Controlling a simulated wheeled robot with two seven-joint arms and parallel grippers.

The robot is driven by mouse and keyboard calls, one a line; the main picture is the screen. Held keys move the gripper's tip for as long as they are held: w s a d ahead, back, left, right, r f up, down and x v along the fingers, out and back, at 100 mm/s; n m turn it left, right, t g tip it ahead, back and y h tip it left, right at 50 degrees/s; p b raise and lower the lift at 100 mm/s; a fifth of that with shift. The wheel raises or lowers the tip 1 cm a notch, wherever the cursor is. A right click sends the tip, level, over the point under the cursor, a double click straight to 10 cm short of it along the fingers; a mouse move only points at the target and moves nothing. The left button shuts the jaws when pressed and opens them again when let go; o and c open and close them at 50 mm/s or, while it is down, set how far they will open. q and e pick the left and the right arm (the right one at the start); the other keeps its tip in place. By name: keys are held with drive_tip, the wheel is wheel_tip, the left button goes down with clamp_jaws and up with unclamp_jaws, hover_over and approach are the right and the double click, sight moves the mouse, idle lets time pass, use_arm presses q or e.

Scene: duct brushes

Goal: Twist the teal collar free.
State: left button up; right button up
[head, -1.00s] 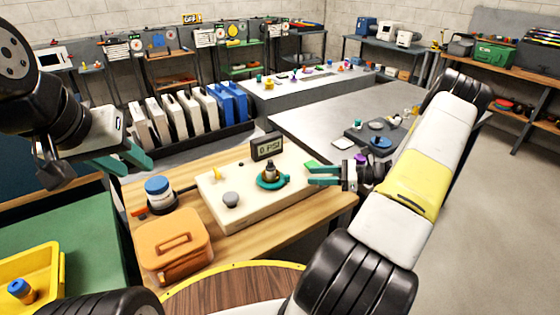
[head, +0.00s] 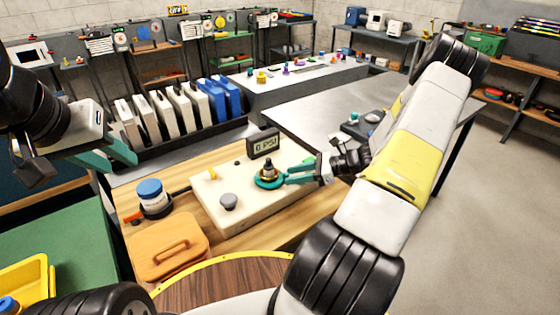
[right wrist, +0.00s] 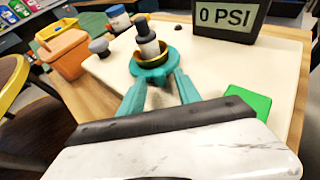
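The teal collar (head: 268,181) is a ring around the base of a dark and brass fitting (head: 268,169) standing on a cream board. The collar also shows in the right wrist view (right wrist: 157,72). My right gripper (head: 288,175) reaches in from the right with its teal fingers apart, their tips at the collar's near side. In the right wrist view the two fingers (right wrist: 160,92) straddle a small teal part of the collar; firm contact cannot be told. My left gripper (head: 122,158) hangs at the far left, open and empty, away from the board.
A gauge (head: 263,143) reading 0 PSI stands behind the collar. The board (head: 240,212) also carries a grey knob (head: 229,201) and a yellow lever (head: 211,173). A blue-lidded jar (head: 151,193) and an orange case (head: 168,245) are left of it. A green block (right wrist: 248,101) is right of my right fingers.

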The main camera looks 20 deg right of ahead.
drive_tip(key=shift+a, duration=0.1)
clamp_jaws()
drive_tip(key=shift+w+d+n+g+y, duration=0.15)
drive_tip(key=shift+w+n+g+y, duration=0.15)
drive_tip(key=shift+w+n+g, duration=0.4)
drive_tip(key=shift+w+d+n+g+y, duration=0.1)
drive_tip(key=shift+w+n+g+y, duration=0.25)
drive_tip(key=shift+n+g, duration=0.5)
unclamp_jaws()
drive_tip(key=shift+d, duration=0.1)
drive_tip(key=v, duration=0.7)
drive_tip(key=shift+d+r, duration=0.15)
drive_tip(key=shift+d, duration=0.1)
drive_tip(key=shift+a+r, duration=0.1)
